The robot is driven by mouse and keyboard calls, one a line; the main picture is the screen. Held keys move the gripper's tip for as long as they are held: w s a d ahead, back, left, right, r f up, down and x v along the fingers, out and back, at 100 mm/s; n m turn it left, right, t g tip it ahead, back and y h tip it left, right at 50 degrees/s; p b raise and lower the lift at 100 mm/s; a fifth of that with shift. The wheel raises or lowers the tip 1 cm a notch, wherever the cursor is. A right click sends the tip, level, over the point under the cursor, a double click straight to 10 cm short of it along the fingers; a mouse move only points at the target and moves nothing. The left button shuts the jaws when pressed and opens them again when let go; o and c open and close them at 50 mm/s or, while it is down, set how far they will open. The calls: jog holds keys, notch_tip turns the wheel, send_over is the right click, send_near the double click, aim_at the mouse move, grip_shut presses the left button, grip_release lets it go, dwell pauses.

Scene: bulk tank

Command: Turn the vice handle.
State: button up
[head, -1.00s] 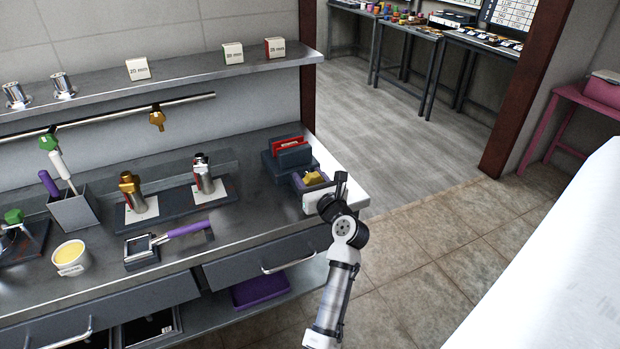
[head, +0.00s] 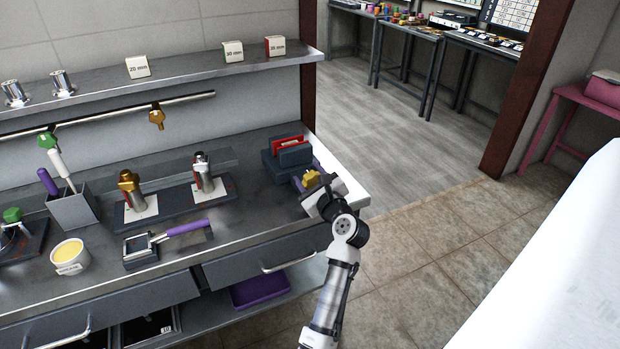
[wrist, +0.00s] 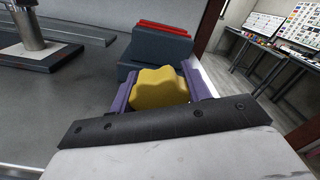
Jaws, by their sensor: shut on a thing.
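The vice (head: 272,164) is a dark blue-grey block at the right end of the steel bench, with a red piece (head: 288,141) between its jaws. Its handle is a yellow lobed knob (head: 311,179) on the near side. In the wrist view the knob (wrist: 158,90) sits between two purple fingers, with the vice (wrist: 152,50) just behind it. My gripper (head: 308,175) is shut on the knob, one finger on each side. The knob's shaft and back are hidden.
To the left stand a gold cylinder (head: 130,190) and a silver cylinder (head: 203,173) on dark plates. A purple-handled tool (head: 185,228) lies in front. A shelf (head: 190,77) runs above. The floor right of the bench is clear.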

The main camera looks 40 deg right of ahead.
jog(key=shift+f+n, duration=0.15)
jog(key=shift+n, duration=0.25)
